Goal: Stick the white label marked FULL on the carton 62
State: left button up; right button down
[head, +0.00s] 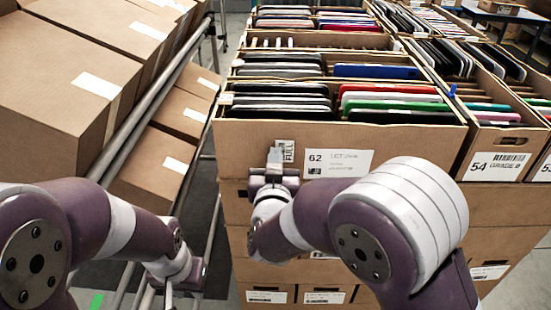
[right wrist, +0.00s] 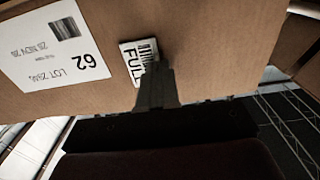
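That sheet also shows in the right wrist view (right wrist: 57,42). The white FULL label (head: 288,150) is at the carton's front, just left of the sheet in the head view. In the right wrist view the label (right wrist: 137,58) is slightly tilted and appears against the cardboard. My right gripper (head: 274,156) is shut on the label's edge; its fingertips (right wrist: 157,72) hide part of it. My left gripper (head: 168,288) hangs low at left, fingers unclear.
Closed cartons (head: 62,82) lie tilted on a metal-railed rack (head: 150,97) at left. More brown cartons (head: 350,208) are stacked below carton 62.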

jog(key=c, duration=1.3)
grip_release()
jog(key=s, duration=1.8)
jog(key=shift+s, duration=0.35)
jog(key=shift+w+p, duration=0.15)
jog(key=shift+p, duration=0.2)
